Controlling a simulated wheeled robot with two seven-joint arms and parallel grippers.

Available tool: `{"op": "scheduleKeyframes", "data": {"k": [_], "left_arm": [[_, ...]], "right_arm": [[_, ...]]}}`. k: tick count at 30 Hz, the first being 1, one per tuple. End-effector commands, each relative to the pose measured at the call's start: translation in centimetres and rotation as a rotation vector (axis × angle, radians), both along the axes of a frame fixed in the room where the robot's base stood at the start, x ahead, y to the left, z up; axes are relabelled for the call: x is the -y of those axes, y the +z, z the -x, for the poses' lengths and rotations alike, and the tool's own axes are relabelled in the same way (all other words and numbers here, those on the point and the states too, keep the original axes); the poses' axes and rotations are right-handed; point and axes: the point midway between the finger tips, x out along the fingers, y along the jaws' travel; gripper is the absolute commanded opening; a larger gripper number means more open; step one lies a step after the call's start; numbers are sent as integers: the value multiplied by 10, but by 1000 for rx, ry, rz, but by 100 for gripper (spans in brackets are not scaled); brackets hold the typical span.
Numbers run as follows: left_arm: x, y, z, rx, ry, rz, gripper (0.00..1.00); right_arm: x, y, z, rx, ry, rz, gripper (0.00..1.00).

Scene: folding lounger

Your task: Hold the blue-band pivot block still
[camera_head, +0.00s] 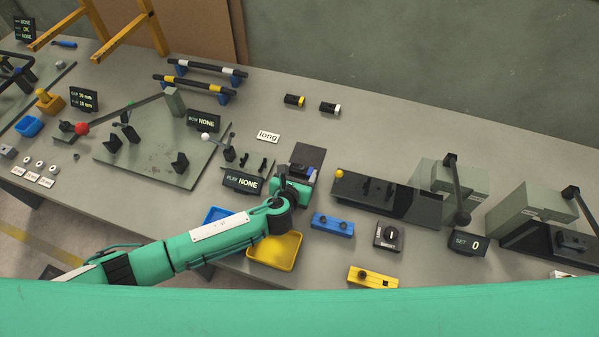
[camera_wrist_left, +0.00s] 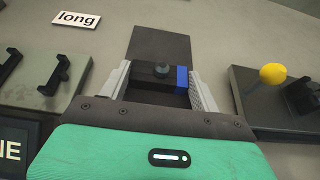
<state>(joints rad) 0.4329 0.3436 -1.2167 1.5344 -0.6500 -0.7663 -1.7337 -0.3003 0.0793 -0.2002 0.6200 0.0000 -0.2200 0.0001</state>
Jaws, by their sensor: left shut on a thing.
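The blue-band pivot block (camera_wrist_left: 155,72) is a small black block with a blue band at its right end and a round grey knob on top. It sits at the near part of a dark plate (camera_wrist_left: 160,43). In the left wrist view my left gripper (camera_wrist_left: 161,88) has one pale finger at each end of the block and is shut on it. In the head view my left gripper (camera_head: 297,181) reaches down at the dark plate (camera_head: 307,155) and hides most of the block; a bit of blue (camera_head: 309,172) shows. My right gripper is in neither view.
Black blocks with a yellow band (camera_head: 294,100) and a white band (camera_head: 330,107) lie farther back. The "PLAY NONE" display (camera_head: 243,182) stands close left of my gripper. A dark fixture with a yellow ball (camera_head: 340,173) is close right. A yellow tray (camera_head: 275,252) lies in front.

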Motion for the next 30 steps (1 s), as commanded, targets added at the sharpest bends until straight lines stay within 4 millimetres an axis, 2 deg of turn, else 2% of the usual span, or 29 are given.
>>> {"op": "scheduleKeyframes", "data": {"k": [30], "left_arm": [[0,-6,1,-4,0,-1,34]], "right_arm": [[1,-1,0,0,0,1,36]]}}
